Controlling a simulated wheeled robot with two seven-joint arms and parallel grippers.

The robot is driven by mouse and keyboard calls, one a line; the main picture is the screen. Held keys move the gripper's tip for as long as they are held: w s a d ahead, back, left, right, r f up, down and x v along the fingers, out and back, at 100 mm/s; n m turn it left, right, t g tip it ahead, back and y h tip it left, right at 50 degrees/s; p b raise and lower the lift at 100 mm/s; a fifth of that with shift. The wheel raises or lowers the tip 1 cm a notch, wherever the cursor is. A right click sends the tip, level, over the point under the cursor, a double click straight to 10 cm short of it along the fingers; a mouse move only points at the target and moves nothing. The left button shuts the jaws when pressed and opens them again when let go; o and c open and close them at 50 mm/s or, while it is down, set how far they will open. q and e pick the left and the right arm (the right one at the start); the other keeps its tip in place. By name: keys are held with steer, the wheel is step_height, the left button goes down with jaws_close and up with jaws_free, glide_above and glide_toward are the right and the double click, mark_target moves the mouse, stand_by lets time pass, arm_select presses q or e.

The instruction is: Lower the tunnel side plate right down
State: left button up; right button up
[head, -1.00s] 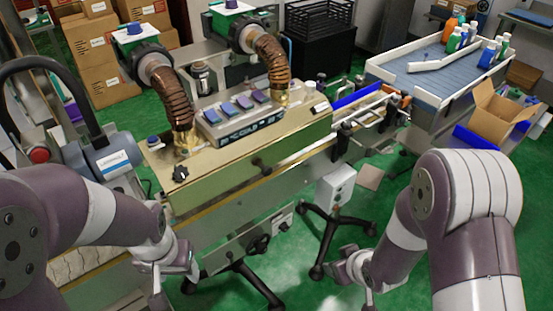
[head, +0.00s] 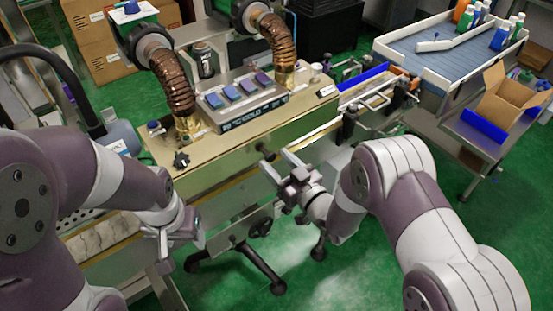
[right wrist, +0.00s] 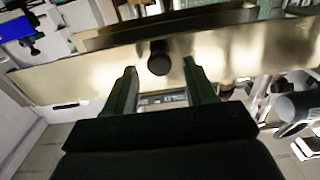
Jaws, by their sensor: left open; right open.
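The tunnel side plate (head: 232,158) is a long brass-coloured panel on the near side of the shrink tunnel, with a black knob (head: 268,154) near its middle. In the right wrist view the plate (right wrist: 75,78) spans the picture, and the knob (right wrist: 159,58) shows between and just ahead of the fingertips. My right gripper (head: 276,164) is open and empty, its fingers pointing at the knob; its fingers also show in the right wrist view (right wrist: 160,75). I cannot tell whether they touch anything. My left gripper (head: 178,245) is open and empty, hanging near the tunnel's lower left.
Two brown ribbed hoses (head: 172,82) rise from the tunnel top beside a control box (head: 240,103). A conveyor with clamps (head: 375,98) runs off to the right. A tray (head: 425,62) with bottles and an open carton (head: 508,95) stand further right. Stand legs (head: 262,268) are below.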

steer(key=shift+w+a, duration=0.3)
steer(key=shift+w, duration=0.1)
jaws_close()
steer(key=f+b, duration=0.2)
steer(key=f, duration=0.1)
steer(key=f+b, duration=0.2)
steer(key=b, duration=0.1)
steer(key=shift+s+f, duration=0.2)
steer(key=shift+f, duration=0.2)
jaws_free()
steer(key=shift+w, duration=0.1)
steer(key=shift+r, duration=0.1)
steer(key=v, duration=1.2)
steer(key=shift+s+d+b, duration=0.25)
steer(key=shift+s+b, duration=0.05)
steer(key=shift+b, duration=0.05)
